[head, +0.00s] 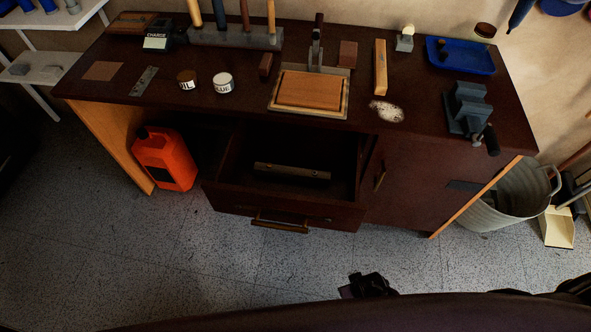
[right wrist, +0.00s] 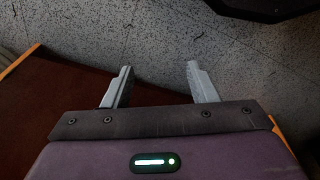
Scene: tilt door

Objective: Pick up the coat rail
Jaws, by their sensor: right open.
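A narrow dark bar with small fittings along it (head: 291,172), which looks like the coat rail, lies inside the open drawer (head: 262,212) under the workbench. It lies crosswise and nothing touches it. In the right wrist view my right gripper (right wrist: 160,72) is open, its two grey fingers well apart with nothing between them and speckled floor beyond. The rail does not show in that view. No left gripper can be made out in the head view.
An orange jug (head: 165,158) stands left of the drawer, a metal bucket (head: 510,195) at right. The floor in front is clear.

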